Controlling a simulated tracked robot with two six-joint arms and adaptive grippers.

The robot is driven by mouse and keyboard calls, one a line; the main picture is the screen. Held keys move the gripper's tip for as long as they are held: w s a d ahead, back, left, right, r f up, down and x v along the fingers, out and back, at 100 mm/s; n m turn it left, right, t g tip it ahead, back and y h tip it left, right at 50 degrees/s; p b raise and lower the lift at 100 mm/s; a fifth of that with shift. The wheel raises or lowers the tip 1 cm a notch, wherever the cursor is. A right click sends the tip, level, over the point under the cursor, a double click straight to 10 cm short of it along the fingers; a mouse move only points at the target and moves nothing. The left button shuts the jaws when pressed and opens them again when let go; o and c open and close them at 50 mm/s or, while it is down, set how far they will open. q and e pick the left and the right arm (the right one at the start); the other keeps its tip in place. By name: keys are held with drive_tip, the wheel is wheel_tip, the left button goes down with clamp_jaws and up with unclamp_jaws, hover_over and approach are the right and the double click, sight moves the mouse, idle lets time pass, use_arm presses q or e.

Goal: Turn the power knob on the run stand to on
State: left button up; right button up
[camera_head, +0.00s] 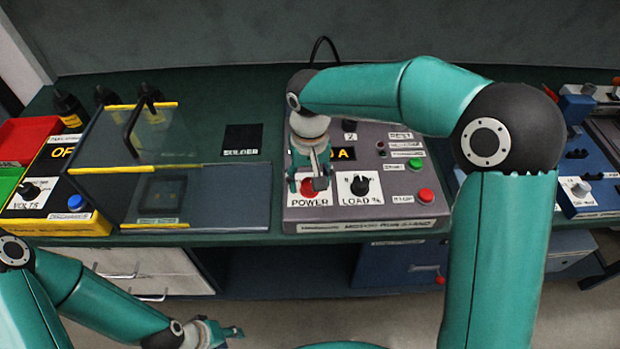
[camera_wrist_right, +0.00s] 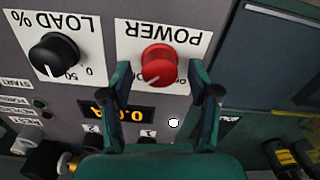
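The run stand (camera_head: 400,213) is a grey box on the green bench. Its red power knob (camera_head: 309,188) sits at the front left of the panel and is partly covered by my right gripper (camera_head: 312,178). The right gripper's fingers (camera_wrist_right: 160,72) stand open on either side of the knob, with visible gaps. The position marks there are mostly hidden. My left gripper (camera_head: 222,333) hangs empty below the bench front; its opening is unclear.
A black load knob (camera_head: 360,185) is right of the power knob. A green button (camera_head: 415,163) and red button (camera_head: 426,196) are further right. A clear-walled box (camera_head: 150,180) with yellow edges stands left. An amber display (camera_wrist_right: 127,112) is lit.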

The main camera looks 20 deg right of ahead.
sight(309, 182)
wheel_tip(309, 182, up, 12)
idle(0.7)
drive_tip(key=shift+f, duration=0.1)
idle(0.3)
